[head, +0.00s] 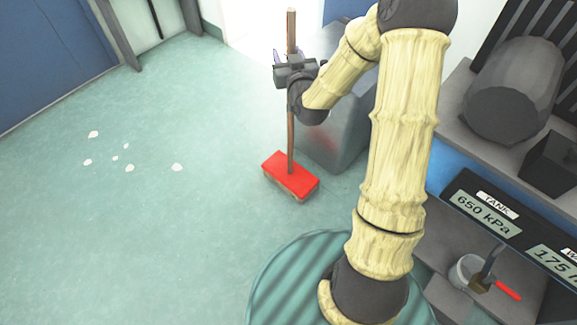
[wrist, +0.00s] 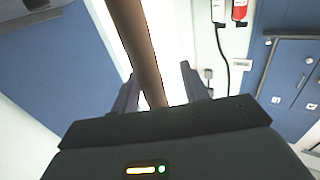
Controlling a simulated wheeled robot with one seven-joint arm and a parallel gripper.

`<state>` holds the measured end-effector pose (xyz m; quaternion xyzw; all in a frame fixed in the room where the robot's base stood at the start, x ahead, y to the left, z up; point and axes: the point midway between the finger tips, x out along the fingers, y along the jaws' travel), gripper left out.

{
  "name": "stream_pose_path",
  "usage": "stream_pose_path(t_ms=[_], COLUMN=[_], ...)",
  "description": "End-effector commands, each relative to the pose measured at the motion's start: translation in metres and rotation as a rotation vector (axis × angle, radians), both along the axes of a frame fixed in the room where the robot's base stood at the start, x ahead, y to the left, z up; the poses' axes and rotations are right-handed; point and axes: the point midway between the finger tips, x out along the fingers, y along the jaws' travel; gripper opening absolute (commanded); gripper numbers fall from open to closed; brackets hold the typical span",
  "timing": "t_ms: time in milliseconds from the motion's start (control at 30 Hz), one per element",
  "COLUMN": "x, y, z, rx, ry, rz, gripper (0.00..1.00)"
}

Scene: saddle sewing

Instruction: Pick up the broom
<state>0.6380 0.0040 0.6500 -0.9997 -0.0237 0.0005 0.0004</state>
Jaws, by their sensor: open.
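The broom (head: 290,176) stands upright on the floor, with a red block head at the bottom and a brown wooden handle (head: 291,125). My gripper (head: 279,56) is at the upper part of the handle, in front of a grey bin. In the wrist view the handle (wrist: 143,55) runs between the two open fingers of my gripper (wrist: 160,88). The fingers stand apart on either side of it, and I see a gap at the right finger. The handle's lower part in the wrist view is hidden behind the gripper body.
A grey bin (head: 345,140) stands just behind and right of the broom. A bench (head: 500,150) with a dark cylinder and gauge displays fills the right side. A bucket (head: 468,272) with a red-handled brush sits low right. White scraps (head: 130,168) lie on the open floor at left.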

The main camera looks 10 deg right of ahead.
Motion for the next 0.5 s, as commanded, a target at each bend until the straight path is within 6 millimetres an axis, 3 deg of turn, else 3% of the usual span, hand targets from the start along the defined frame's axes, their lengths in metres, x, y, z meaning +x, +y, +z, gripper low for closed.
stream_pose_path(t_ms=[400, 433, 500], x=[-0.0002, -0.0002, -0.0002], y=[-0.0077, -0.0074, -0.0067], z=[-0.0001, -0.0001, -0.0001], rx=[-0.001, -0.001, -0.001], ry=[0.000, 0.000, 0.000], rz=[-0.013, -0.012, -0.011], gripper=[0.45, 0.43, 0.29])
